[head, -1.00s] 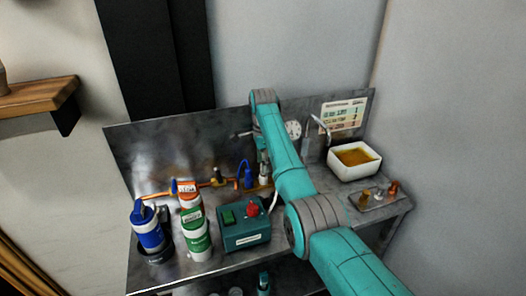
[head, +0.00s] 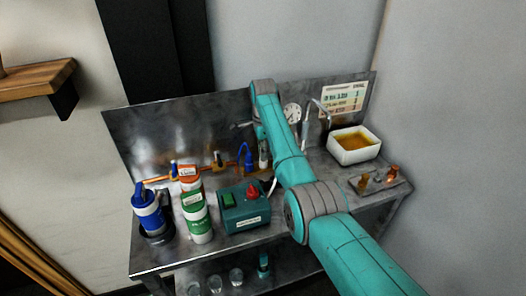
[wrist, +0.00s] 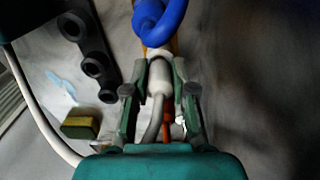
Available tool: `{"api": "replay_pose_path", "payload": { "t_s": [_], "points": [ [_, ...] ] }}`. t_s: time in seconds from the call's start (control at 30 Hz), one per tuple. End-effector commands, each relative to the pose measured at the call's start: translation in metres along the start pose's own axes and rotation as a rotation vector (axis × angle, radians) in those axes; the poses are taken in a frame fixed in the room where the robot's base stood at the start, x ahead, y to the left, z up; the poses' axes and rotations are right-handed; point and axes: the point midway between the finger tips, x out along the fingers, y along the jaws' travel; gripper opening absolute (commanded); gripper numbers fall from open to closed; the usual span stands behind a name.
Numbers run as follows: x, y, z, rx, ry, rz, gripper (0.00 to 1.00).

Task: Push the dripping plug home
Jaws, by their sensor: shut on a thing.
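In the wrist view my gripper (wrist: 160,92) is closed around a pale cylindrical plug (wrist: 159,76), with a finger on each side. A grey cable (wrist: 153,122) runs from the plug back toward my palm. A blue looped part (wrist: 158,22) lies just beyond the plug's far end; I cannot tell how the two join. A light blue wet-looking patch (wrist: 62,84) lies on the surface to the left. In the head view my gripper (head: 263,152) is partly hidden by my arm, close to the right of a blue fitting (head: 247,158) on the bench.
A teal control box (head: 245,212) with a red knob, a green-white can (head: 197,218) and a blue canister (head: 149,216) stand at the front left. A white basin (head: 371,154) of amber liquid stands right. A dark holder with round openings (wrist: 92,62) is left of my gripper.

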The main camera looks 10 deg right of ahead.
Motion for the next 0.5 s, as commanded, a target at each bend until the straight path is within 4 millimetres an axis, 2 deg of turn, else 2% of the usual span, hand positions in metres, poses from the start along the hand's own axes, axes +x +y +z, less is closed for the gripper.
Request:
{"api": "replay_pose_path", "payload": {
  "t_s": [0.5],
  "points": [
    [0.004, 0.0001, 0.0, 0.0, 0.0, 0.001, 0.0]
  ]
}}
